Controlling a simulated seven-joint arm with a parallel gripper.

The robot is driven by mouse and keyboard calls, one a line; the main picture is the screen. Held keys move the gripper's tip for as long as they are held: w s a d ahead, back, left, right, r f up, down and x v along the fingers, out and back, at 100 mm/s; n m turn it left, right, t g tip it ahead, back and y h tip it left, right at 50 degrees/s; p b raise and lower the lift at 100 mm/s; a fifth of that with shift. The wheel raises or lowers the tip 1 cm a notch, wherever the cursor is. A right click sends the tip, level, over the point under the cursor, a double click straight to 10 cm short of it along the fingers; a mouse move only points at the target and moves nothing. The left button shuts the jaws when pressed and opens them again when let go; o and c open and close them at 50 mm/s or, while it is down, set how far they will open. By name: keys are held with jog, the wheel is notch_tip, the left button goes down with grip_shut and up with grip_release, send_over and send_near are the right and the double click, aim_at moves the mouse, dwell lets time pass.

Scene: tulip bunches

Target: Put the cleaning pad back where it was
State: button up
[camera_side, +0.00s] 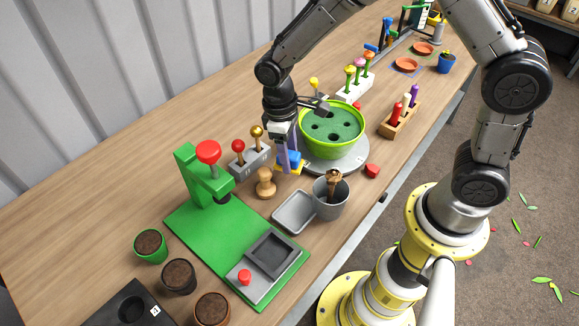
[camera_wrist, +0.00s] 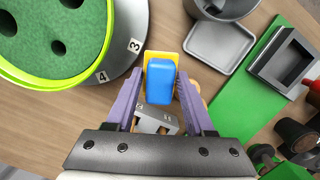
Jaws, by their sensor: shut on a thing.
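The cleaning pad is a blue block on a yellow base. My gripper (camera_side: 288,160) points down with its purple fingers shut on the cleaning pad (camera_side: 291,156). In the wrist view the cleaning pad (camera_wrist: 160,80) sits between the two fingertips (camera_wrist: 161,82). It is beside the grey numbered turntable (camera_wrist: 138,22), on the side toward the green press. Whether the pad touches the table is hard to tell. A shallow grey tray (camera_side: 294,212) lies empty beside the pad, and it also shows in the wrist view (camera_wrist: 219,46).
A green bowl (camera_side: 331,128) with holes in its green top stands on the turntable. A grey cup (camera_side: 331,200) holding brown things, a wooden stamp (camera_side: 265,184) and a grey tool block (camera_side: 250,160) stand close by. A green press (camera_side: 235,235) is at the front left.

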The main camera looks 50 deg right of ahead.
jog(key=shift+f, duration=2.25)
jog(key=o, duration=1)
jog(key=shift+f, duration=0.15)
